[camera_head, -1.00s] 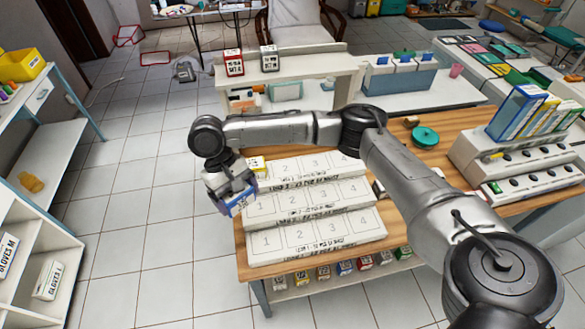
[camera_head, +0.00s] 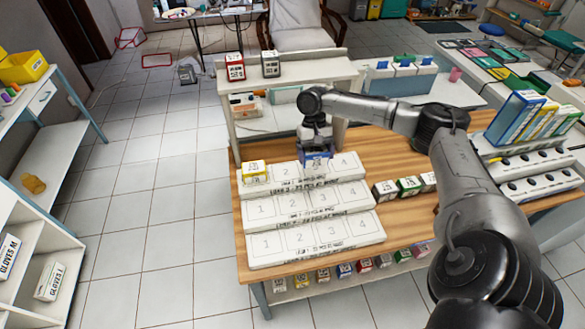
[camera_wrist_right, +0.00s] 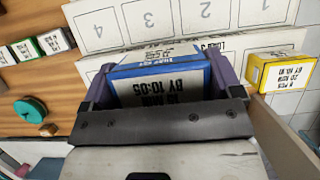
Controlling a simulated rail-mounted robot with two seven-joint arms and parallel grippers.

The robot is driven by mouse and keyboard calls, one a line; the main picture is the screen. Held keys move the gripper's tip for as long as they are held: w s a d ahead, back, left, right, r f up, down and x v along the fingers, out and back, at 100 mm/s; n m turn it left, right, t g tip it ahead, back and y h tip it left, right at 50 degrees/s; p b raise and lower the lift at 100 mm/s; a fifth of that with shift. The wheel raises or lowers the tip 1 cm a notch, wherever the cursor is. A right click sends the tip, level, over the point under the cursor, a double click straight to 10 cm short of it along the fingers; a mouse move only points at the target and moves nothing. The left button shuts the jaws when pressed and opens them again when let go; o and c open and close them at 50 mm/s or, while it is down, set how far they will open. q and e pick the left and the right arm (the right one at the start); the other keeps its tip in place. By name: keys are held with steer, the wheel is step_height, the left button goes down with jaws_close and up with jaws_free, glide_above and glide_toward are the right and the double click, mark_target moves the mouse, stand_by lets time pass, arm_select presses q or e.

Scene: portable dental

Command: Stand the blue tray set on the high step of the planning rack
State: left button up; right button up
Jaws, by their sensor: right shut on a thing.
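The blue tray set (camera_head: 317,156) is a box with a blue edge and a white label; its label reads "BY 10:05" in the right wrist view (camera_wrist_right: 160,85). My right gripper (camera_head: 316,161) is shut on it, with a finger at each side. It is over the back, highest-looking step of the white planning rack (camera_head: 284,173), around space 3. I cannot tell whether it touches the step. The rack has three numbered steps. A yellow tray set (camera_head: 254,172) stands on space 1 of that back step. My left gripper is not in view.
White, green and other small boxes (camera_head: 409,186) stand on the wooden table right of the rack. A white shelf unit (camera_head: 290,82) with red and black boxes on top stands close behind. The middle and front steps are empty.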

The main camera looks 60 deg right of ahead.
steer(key=w+f, duration=0.2)
steer(key=w, duration=0.1)
steer(key=w+f+b, duration=0.1)
steer(key=w+f, duration=0.1)
steer(key=w, duration=0.1)
steer(key=w+a+f, duration=0.1)
steer(key=w, duration=0.2)
steer(key=shift+w+a+f+b, duration=0.1)
steer(key=shift+w+f+b, duration=0.2)
steer(key=shift+w+f, duration=0.1)
steer(key=shift+f+b, duration=0.4)
steer(key=shift+f, duration=1.65)
steer(key=o, duration=0.8)
steer(key=shift+o, duration=0.2)
steer(key=shift+r, duration=0.35)
steer(key=v, duration=1.1)
steer(key=shift+r+p, duration=0.15)
steer(key=shift+p, duration=0.2)
